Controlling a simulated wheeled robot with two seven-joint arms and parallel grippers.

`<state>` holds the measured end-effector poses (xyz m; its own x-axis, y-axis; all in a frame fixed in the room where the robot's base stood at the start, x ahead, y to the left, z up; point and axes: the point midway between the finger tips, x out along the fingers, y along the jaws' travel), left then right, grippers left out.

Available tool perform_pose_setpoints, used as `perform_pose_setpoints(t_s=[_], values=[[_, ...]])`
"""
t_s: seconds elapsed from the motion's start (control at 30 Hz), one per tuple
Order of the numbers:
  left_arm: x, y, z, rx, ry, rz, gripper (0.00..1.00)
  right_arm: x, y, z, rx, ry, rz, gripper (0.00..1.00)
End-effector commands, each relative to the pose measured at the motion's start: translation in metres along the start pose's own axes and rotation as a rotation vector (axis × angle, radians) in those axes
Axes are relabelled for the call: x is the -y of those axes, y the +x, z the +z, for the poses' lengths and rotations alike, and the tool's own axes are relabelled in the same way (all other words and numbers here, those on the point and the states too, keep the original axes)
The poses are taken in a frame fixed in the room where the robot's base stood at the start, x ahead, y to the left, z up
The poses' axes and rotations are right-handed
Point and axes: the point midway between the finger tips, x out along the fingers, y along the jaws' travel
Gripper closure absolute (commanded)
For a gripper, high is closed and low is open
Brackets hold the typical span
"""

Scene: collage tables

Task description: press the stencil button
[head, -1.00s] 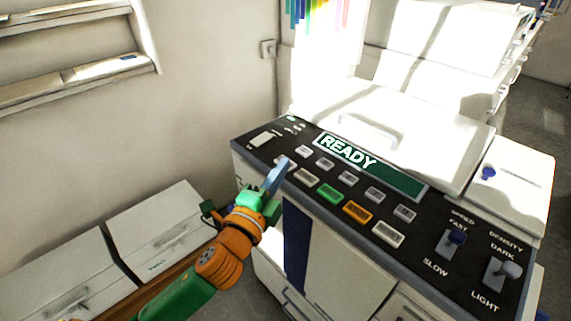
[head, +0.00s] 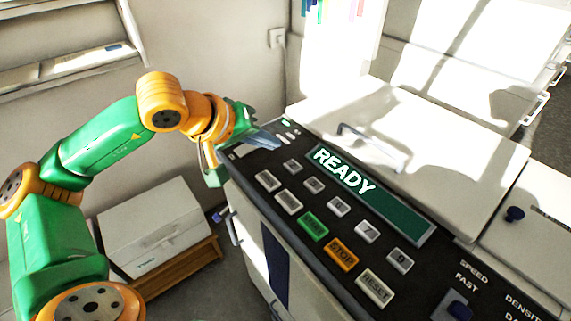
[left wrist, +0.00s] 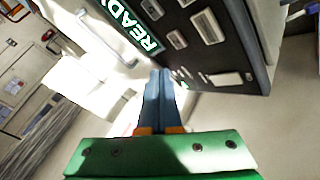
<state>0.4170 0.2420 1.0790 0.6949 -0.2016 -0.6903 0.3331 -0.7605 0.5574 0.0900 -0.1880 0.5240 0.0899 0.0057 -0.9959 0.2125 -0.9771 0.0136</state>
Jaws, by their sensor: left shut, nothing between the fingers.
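The dark control panel (head: 300,240) of a copier-like machine has two rows of buttons. A white button (head: 267,180) and another white button (head: 288,202) sit left of a green button (head: 313,225). Their labels are too small to read, so I cannot tell which is the stencil button. My left gripper (head: 272,144) is shut and empty over the panel's far left corner, beyond the white buttons. In the left wrist view its blue-grey fingers (left wrist: 160,85) are together, with the panel ahead and to the right. My right gripper is not in view.
An orange STOP button (head: 342,254) and a RESET button (head: 375,285) follow in the front row. Grey buttons (head: 338,206) lie behind them, beside the READY display (head: 370,195). A white lid with a handle (head: 372,146) rises behind. A white box (head: 155,235) stands at left.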

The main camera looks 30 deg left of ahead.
Motion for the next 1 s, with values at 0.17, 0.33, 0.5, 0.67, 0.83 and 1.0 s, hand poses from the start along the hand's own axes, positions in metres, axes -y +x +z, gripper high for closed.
perform_pose_setpoints(t_s=[0.17,0.33,0.5,0.67,0.83,1.0], values=[[0.012,-0.006,-0.012,-0.043,0.032,-0.058,1.0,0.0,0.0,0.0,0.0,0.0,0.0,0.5],[0.012,-0.006,-0.011,-0.042,0.032,-0.058,1.0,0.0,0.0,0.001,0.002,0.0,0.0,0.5],[0.013,-0.005,-0.01,-0.041,0.031,-0.056,1.0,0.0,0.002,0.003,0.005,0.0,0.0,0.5],[0.02,0.004,-0.004,-0.039,0.03,-0.056,1.0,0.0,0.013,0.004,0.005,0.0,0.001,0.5],[0.033,0.019,0.006,-0.04,0.03,-0.055,1.0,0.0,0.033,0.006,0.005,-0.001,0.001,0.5],[0.048,0.037,0.019,-0.038,0.029,-0.055,1.0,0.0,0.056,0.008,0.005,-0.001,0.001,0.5]])
